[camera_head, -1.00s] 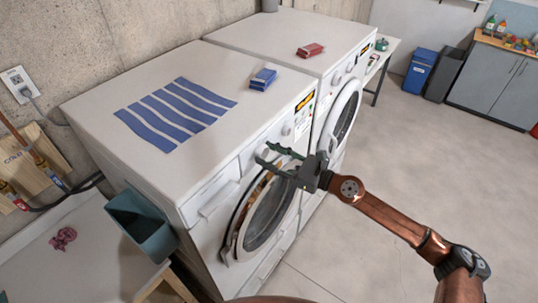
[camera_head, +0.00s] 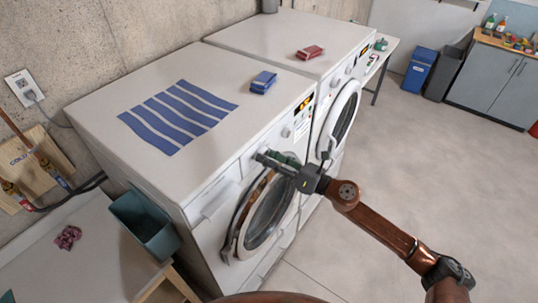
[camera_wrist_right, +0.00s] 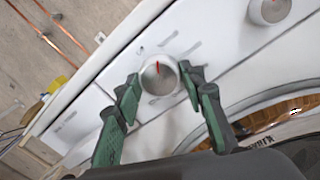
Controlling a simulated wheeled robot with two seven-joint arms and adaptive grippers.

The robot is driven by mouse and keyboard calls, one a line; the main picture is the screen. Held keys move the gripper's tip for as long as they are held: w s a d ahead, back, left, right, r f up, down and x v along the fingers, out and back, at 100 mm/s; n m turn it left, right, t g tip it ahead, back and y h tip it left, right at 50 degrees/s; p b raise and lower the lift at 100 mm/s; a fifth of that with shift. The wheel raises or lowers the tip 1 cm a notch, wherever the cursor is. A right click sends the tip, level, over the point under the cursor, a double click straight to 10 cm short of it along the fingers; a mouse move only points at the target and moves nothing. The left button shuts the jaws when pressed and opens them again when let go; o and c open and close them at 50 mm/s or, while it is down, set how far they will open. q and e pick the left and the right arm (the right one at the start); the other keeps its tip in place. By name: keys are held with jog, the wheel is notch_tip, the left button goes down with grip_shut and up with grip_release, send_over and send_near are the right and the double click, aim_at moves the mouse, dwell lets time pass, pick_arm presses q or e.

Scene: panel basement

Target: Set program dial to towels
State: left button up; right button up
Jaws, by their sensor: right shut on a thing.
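The nearer white washing machine (camera_head: 168,185) stands against the concrete wall, with its round door (camera_head: 264,216) at the front. In the right wrist view a round silver dial (camera_wrist_right: 158,80) with a red pointer mark sits on its white panel, the mark toward the top of the picture. My right gripper (camera_wrist_right: 160,78) is shut on this dial, one green finger on each side. In the head view the right gripper (camera_head: 268,157) is at the front panel above the door, and its fingers hide the dial. A second dial (camera_wrist_right: 269,10) shows at the upper right of the wrist view. My left gripper is not in view.
A striped blue cloth (camera_head: 179,116) and a blue box (camera_head: 263,82) lie on the nearer machine. A red box (camera_head: 310,52) lies on the second machine (camera_head: 270,35). A teal bin (camera_head: 146,225) hangs at the near side. The floor at right is clear.

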jog(key=m+p, duration=0.3)
jog(key=m, duration=0.3)
jog(key=shift+r+t, duration=0.1)
jog(key=shift+t, duration=0.3)
jog(key=shift+m+t+p, duration=0.3)
jog(key=shift+m+p, duration=1.2)
jog(key=shift+m, duration=1)
jog(key=o, duration=1.2)
jog(key=shift+f, duration=0.2)
jog(key=shift+c, duration=0.2)
jog(key=v, duration=1.2)
jog(key=shift+r, duration=0.2)
